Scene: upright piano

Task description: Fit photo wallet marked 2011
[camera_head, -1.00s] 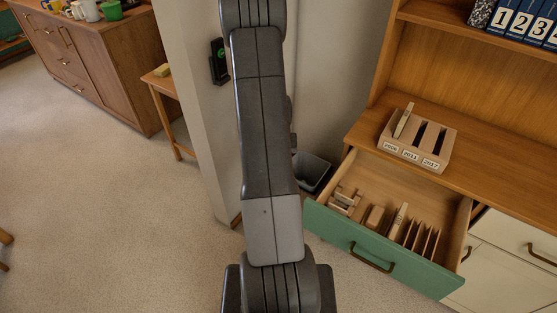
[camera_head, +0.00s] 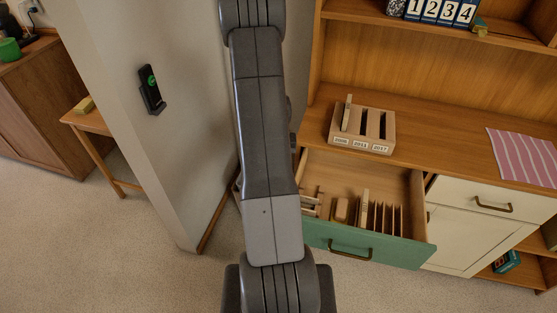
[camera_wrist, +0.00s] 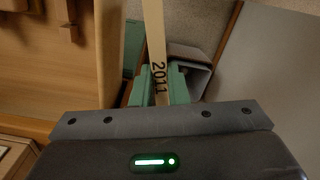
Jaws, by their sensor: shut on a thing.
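The photo wallet marked 2011 (camera_wrist: 154,35) is a thin, pale upright strip in the wrist view. My gripper (camera_wrist: 158,88), with green fingers, is shut on its lower end by the number. The gripper is not visible in the head view. A wooden holder (camera_head: 347,142) with three slots stands on the desk top. Its middle label reads 2011 and its right label 2017; the left label is hard to read. A pale wallet (camera_head: 347,112) stands upright in the left slot. The middle and right slots look dark and empty.
An open drawer with a green front (camera_head: 390,251) juts out below the holder, with several thin wallets (camera_head: 386,217) and wooden pieces inside. A striped cloth (camera_head: 524,157) lies to the right on the desk. A wall edge (camera_head: 170,150) stands left of my arm.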

